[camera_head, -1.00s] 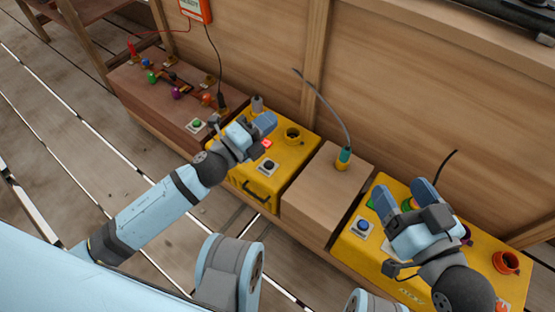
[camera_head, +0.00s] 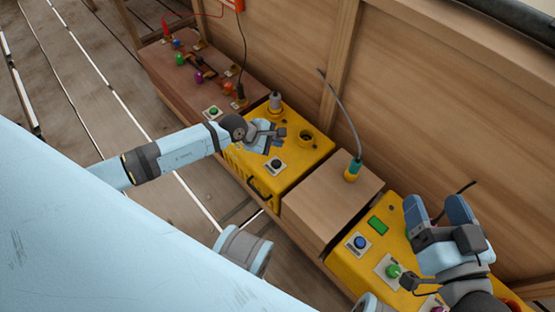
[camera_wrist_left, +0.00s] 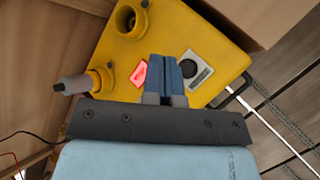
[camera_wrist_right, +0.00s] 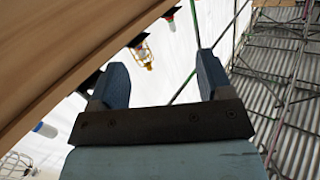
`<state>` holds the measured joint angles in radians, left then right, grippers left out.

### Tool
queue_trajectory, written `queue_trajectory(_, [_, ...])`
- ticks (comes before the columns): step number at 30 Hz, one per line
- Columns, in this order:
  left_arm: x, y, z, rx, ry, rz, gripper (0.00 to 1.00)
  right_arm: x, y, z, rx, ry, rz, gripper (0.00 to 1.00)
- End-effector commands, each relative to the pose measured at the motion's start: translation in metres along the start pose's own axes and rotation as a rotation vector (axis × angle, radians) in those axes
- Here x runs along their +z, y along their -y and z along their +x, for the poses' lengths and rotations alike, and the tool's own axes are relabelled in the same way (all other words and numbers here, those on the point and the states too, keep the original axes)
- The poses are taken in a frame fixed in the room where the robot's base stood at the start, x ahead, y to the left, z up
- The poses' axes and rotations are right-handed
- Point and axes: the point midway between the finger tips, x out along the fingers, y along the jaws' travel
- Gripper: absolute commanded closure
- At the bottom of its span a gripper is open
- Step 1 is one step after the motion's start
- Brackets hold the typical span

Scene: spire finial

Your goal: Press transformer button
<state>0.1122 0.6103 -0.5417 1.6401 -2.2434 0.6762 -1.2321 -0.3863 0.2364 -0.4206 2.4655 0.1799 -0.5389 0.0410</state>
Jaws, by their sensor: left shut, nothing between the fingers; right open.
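A yellow box (camera_head: 305,152) stands left of centre in the head view. It bears a black button (camera_head: 276,165) on a pale plate. The left wrist view shows the same black button (camera_wrist_left: 190,67) and a lit red indicator (camera_wrist_left: 139,73) on the yellow top. My left gripper (camera_head: 272,142) is shut and empty above this box. In the left wrist view its fingertips (camera_wrist_left: 166,60) lie between the indicator and the button, partly covering the button plate; contact cannot be told. My right gripper (camera_head: 440,205) is open and empty above the right-hand yellow box.
The right-hand yellow box (camera_head: 341,263) has a blue button (camera_head: 360,243), a green button (camera_head: 393,271) and a green panel (camera_head: 377,226). A plain wooden block (camera_head: 325,200) with a cabled plug (camera_head: 353,170) stands between. A wooden wall is behind.

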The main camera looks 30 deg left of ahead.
Motion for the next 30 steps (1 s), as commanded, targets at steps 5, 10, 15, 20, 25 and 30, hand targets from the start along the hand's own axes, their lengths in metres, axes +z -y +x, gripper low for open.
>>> queue_trajectory(5, [-0.003, 0.004, 0.005, 0.001, 0.002, -0.002, 1.0, 0.006, -0.001, 0.001, 0.002, -0.004, -0.009, 0.27])
queue_trajectory(10, [-0.014, 0.015, 0.02, 0.001, 0.002, -0.004, 1.0, 0.008, -0.01, 0.005, 0.004, -0.055, -0.105, 0.27])
queue_trajectory(15, [-0.026, 0.028, 0.038, 0.002, 0.004, -0.004, 1.0, -0.003, -0.023, 0.011, 0.01, -0.147, -0.269, 0.27])
queue_trajectory(20, [-0.034, 0.034, 0.047, 0.001, 0.003, -0.005, 1.0, -0.013, -0.026, 0.012, 0.016, -0.191, -0.344, 0.27])
queue_trajectory(25, [-0.041, 0.041, 0.057, 0.001, 0.002, -0.004, 1.0, -0.013, -0.026, 0.012, 0.016, -0.187, -0.338, 0.27])
queue_trajectory(30, [-0.043, 0.044, 0.061, 0.002, 0.003, -0.004, 1.0, -0.012, -0.026, 0.012, 0.016, -0.186, -0.336, 0.27])
